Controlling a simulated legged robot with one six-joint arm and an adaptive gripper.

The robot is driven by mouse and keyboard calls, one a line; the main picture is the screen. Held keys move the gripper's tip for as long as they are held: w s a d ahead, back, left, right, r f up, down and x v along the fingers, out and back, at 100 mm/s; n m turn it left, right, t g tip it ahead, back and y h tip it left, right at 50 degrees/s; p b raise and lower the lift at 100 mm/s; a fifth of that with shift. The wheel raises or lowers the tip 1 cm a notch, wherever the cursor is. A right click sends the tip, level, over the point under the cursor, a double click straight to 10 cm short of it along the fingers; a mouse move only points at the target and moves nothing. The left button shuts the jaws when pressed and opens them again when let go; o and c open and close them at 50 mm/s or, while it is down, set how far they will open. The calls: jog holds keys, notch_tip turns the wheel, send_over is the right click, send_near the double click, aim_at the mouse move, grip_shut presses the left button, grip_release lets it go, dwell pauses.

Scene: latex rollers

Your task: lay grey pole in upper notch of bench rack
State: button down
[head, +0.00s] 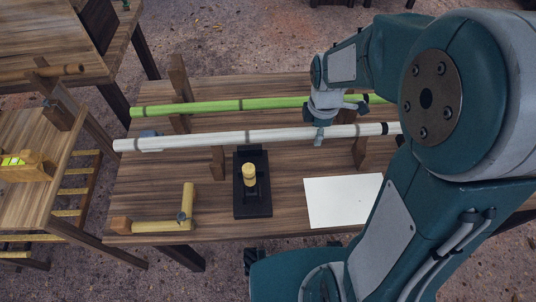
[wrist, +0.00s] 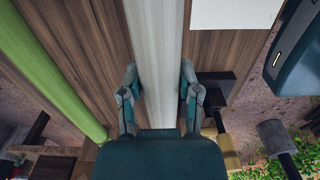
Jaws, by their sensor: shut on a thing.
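The long grey-white pole (head: 215,139) with dark bands runs left to right above the bench. My gripper (head: 319,134) is shut around it right of its middle; in the wrist view the two fingers (wrist: 158,95) flank the pole (wrist: 153,45). The bench rack has tall rear posts (head: 180,88) and short front posts (head: 217,163). The pole passes in front of the tall posts and just over the short posts' tops; I cannot tell whether it touches them. A green pole (head: 190,107) lies across the rear posts, parallel behind it. My arm hides the pole's right end.
On the wooden bench (head: 140,205) are a black stand with a yellow knob (head: 249,176), a white sheet (head: 340,203) and a yellow angled piece (head: 187,203). A side table with a spirit level (head: 25,168) stands left. Bare bench top lies between the front items.

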jog(key=shift+r, duration=4.7)
jog(key=w, duration=2.4)
jog(key=shift+w, duration=0.25)
jog(key=shift+f, duration=1.45)
jog(key=shift+f, duration=0.8)
